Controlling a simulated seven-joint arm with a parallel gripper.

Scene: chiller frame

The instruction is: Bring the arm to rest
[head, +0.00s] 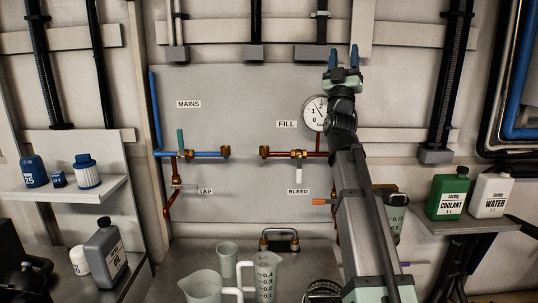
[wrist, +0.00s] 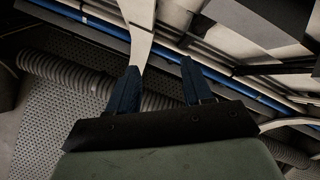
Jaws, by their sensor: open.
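My gripper (head: 343,58) is raised high in the head view, in front of the upper wall and above the round gauge. Its two blue fingers stand apart and point up, with nothing between them. In the wrist view my gripper (wrist: 158,85) also shows open and empty, with a ribbed hose and blue pipe beyond the fingers. My arm reaches up from the bottom of the head view and hides part of the wall panel and its right-hand pipework.
The gauge (head: 315,113) is close beside my arm. Measuring jugs (head: 267,272) stand below at the front. A green coolant bottle (head: 448,197) and white water bottle (head: 491,195) stand on the right shelf. A grey bottle (head: 105,254) stands at lower left. Black vertical pipes line the wall.

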